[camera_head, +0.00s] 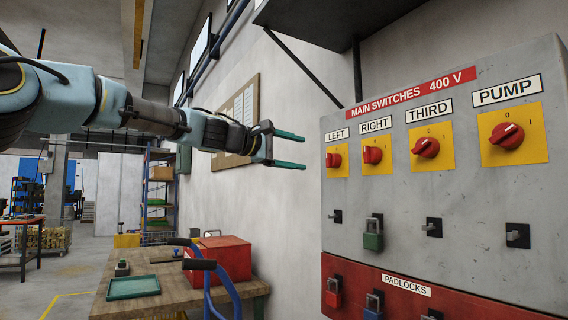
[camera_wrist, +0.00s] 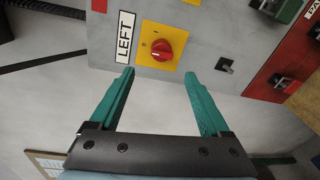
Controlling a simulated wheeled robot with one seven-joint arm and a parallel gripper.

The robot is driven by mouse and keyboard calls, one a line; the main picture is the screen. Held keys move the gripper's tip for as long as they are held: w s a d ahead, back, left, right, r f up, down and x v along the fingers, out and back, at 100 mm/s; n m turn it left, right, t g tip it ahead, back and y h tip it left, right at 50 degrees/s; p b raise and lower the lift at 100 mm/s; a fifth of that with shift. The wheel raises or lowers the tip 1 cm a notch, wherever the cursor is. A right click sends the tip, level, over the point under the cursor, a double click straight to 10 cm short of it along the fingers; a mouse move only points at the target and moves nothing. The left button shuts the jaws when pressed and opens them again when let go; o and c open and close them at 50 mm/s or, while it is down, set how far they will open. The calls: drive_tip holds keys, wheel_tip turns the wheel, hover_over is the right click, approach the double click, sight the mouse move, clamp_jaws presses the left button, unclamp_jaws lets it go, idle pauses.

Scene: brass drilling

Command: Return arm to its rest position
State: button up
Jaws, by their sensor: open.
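My gripper (camera_head: 290,150) is at the end of my outstretched arm, in the air to the left of the switch cabinet (camera_head: 447,70). Its two green fingers are open and apart, with nothing between them; the wrist view (camera_wrist: 160,85) shows this too. Beyond the fingertips in the wrist view is the red LEFT switch knob (camera_wrist: 162,45) on its yellow plate. In the head view the LEFT knob (camera_head: 333,160) sits just right of the fingers, with a visible gap. The RIGHT (camera_head: 372,155), THIRD (camera_head: 426,147) and PUMP (camera_head: 507,136) knobs follow in a row.
A green padlock (camera_head: 373,240) hangs below RIGHT. A red panel (camera_head: 400,290) holds more padlocks. A dark shelf (camera_head: 330,22) with a brace juts out above. Below my arm stand a workbench (camera_head: 180,285) with a red box (camera_head: 222,257) and blue handles (camera_head: 225,290).

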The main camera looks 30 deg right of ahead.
drive_tip(key=w+a+f+m+t+y, duration=0.1)
drive_tip(key=w+a+f+y, duration=0.25)
drive_tip(key=a+f, duration=0.8)
drive_tip(key=w+a+f+m+t+y, duration=0.15)
drive_tip(key=a+f+y, duration=0.3)
drive_tip(key=f, duration=1.45)
drive_tip(key=s+a+f+y, duration=0.1)
drive_tip(key=a+f+y, duration=0.1)
drive_tip(key=a+f, duration=0.35)
drive_tip(key=s+a+f+y, duration=0.1)
drive_tip(key=a+f+y, duration=0.1)
drive_tip(key=a, duration=0.6)
drive_tip(key=s+a+f+y, duration=0.1)
drive_tip(key=a+f+y, duration=0.1)
drive_tip(key=a+f, duration=0.35)
drive_tip(key=s+a+f+y, duration=0.1)
drive_tip(key=s+a, duration=0.3)
drive_tip(key=a, duration=0.4)
drive_tip(key=s+a+f+y, duration=0.1)
drive_tip(key=s+a, duration=0.3)
drive_tip(key=a, duration=0.4)
drive_tip(key=shift+s+f+g+y, duration=0.3)
drive_tip(key=shift+f+g+y, duration=0.1)
drive_tip(key=shift+f+g, duration=0.1)
